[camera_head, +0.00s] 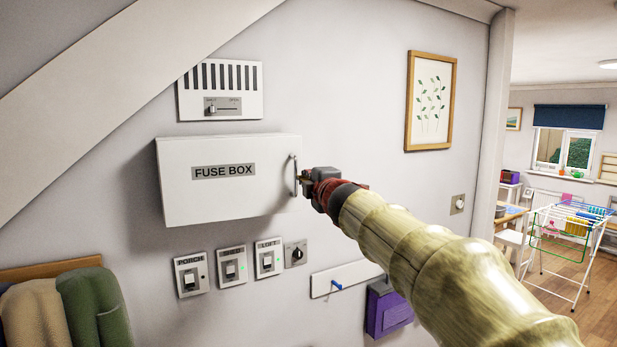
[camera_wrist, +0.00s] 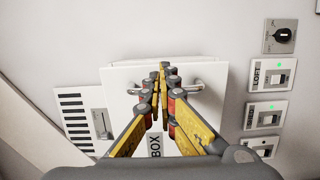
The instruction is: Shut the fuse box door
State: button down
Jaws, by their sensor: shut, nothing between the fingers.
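The white fuse box (camera_head: 230,200) is on the wall, labelled FUSE BOX, with a metal bar handle (camera_head: 293,176) at the right edge of its door. The door looks shut or nearly so; a small gap cannot be ruled out. My gripper (camera_head: 303,180) is at the right side of the handle. In the wrist view my gripper (camera_wrist: 161,72) is shut and empty, with its fingers crossing in front of the middle of the handle (camera_wrist: 190,88). The door (camera_wrist: 120,77) lies behind them. Whether the fingertips touch the door or handle cannot be told.
A vent panel (camera_head: 250,76) is above the box. Switches for porch (camera_head: 190,273) and loft (camera_head: 269,256), among others, are below it. A peg rail (camera_head: 347,277) and purple box (camera_head: 388,310) are lower right. A framed print (camera_head: 430,101) hangs right; bare wall lies between.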

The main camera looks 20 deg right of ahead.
jog(key=shift+w+d+p, duration=0.15)
jog(key=shift+w+p, duration=0.7)
jog(key=shift+w, duration=1.05)
